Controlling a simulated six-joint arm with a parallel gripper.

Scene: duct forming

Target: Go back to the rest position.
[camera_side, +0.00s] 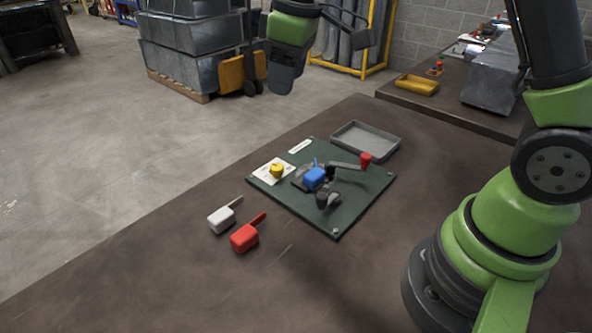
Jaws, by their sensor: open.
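My gripper (346,24) is at the top centre, high above the bench and well away from everything on it. Its jaws are open and I see nothing between them, though they are small and dark here. Below it on the bench (150,285) lies a dark green board (345,213). On the board are a blue block (315,178) in a dark fixture, a crank with a red knob (366,159), and a yellow piece (277,171) on a white card.
A second bench at the back right holds a yellow bin (417,85) and a metal duct piece (491,85). The front left bench is clear.

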